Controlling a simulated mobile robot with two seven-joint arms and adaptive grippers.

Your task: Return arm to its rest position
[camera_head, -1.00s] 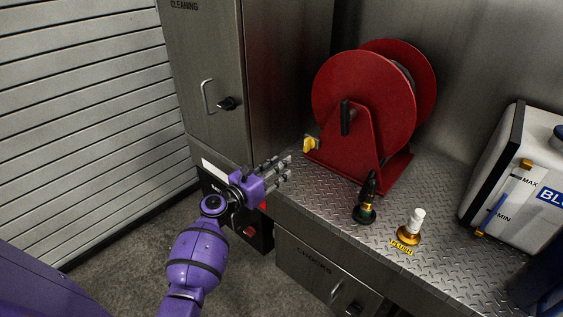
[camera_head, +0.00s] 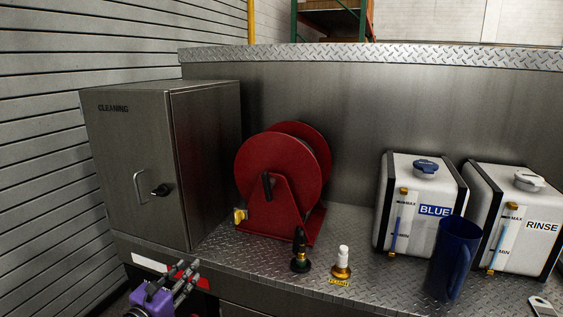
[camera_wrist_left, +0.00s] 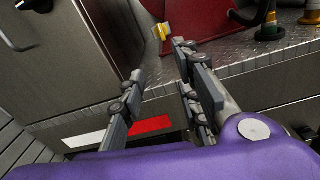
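My left gripper (camera_head: 180,282) is at the bottom left of the head view, in front of the metal counter's front edge. In the left wrist view its fingers (camera_wrist_left: 160,92) stand apart with nothing between them, so it is open and empty. Beyond them show the counter edge and a red and white label. Most of the left arm is below the head view. My right arm and gripper are not in view.
A grey CLEANING cabinet (camera_head: 135,180) and a red hose reel (camera_head: 275,180) stand on the counter (camera_head: 215,245). A black nozzle (camera_head: 300,255), white-topped brass fitting (camera_head: 341,265), BLUE tank (camera_head: 405,180), RINSE tank (camera_head: 500,205) and blue jug (camera_head: 452,260) stand to the right.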

